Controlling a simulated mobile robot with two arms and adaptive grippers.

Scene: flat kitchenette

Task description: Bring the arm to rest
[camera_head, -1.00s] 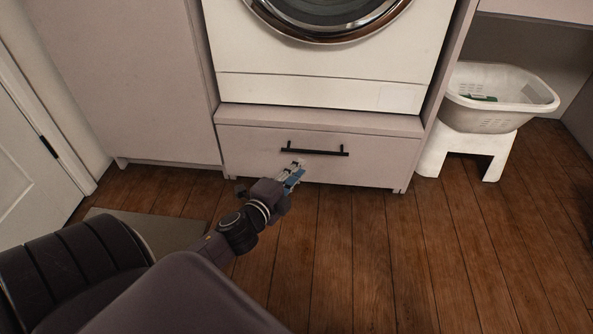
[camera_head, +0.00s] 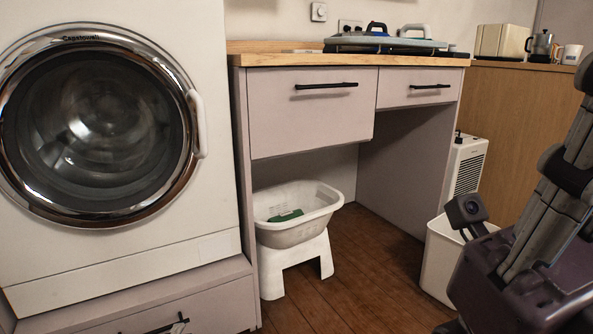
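Only the tip of my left gripper (camera_head: 180,325) shows at the bottom edge of the head view, by the black handle of the low drawer (camera_head: 205,304) under the washing machine. The rest of that gripper and its arm are out of the picture, and whether its fingers are apart or closed is unclear. My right arm (camera_head: 545,225) stands folded at the right edge, dark and close to the camera. Its gripper cannot be made out.
The washing machine (camera_head: 100,125) stands at left. A white basket (camera_head: 300,232) with a green item sits on a white stool (camera_head: 296,268) under the counter (camera_head: 350,60). A white bin (camera_head: 440,262) and white heater (camera_head: 466,167) stand near my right arm. Wood floor (camera_head: 365,258) between is clear.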

